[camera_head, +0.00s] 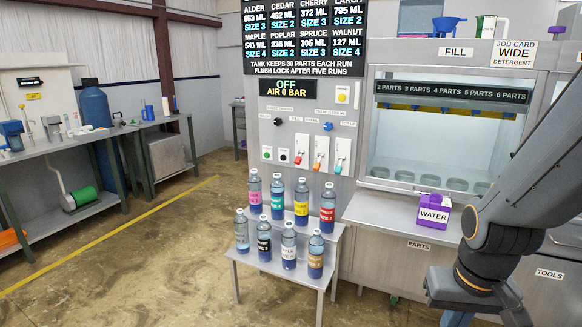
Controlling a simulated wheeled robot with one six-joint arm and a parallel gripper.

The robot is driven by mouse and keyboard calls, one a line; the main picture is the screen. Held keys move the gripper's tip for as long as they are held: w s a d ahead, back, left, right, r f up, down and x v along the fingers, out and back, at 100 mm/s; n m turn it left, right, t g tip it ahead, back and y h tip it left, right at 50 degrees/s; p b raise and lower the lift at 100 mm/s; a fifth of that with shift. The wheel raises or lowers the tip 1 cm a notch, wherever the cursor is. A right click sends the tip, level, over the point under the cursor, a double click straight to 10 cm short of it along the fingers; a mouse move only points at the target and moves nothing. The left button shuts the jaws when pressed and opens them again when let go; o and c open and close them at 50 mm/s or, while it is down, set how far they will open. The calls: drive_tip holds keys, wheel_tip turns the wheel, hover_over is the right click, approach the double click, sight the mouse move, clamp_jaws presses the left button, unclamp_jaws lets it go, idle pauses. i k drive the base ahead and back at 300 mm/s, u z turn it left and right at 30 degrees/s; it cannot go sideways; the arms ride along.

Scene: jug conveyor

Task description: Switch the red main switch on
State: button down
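The grey control panel (305,120) stands in the middle of the camera_head view. Its display (290,90) reads OFF and AIR 0 BAR. A small red handle (298,160) shows on the leftmost of three white lever plates; whether it is the main switch I cannot tell, as the labels are too small to read. An orange lever (318,167) and a teal lever (339,170) sit to its right. My gripper (478,300) hangs low at the lower right, well away from the panel and touching none of its controls. Its fingertips are not clear.
Several labelled bottles (302,203) stand on a small stepped table (327,265) before the panel. Open floor (140,270) lies to the left, with a workbench (60,150) beyond.

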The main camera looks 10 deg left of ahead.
sight(298, 159)
drive_tip(key=u, duration=0.4)
drive_tip(key=i, duration=0.4)
drive_tip(key=u, duration=1.1)
drive_tip(key=i, duration=1)
drive_tip(key=u, duration=0.4)
drive_tip(key=i, duration=1.15)
drive_tip(key=z, duration=0.85)
drive_tip(key=i, duration=0.7)
drive_tip(key=z, duration=1.15)
drive_tip(key=i, duration=0.35)
drive_tip(key=z, duration=0.35)
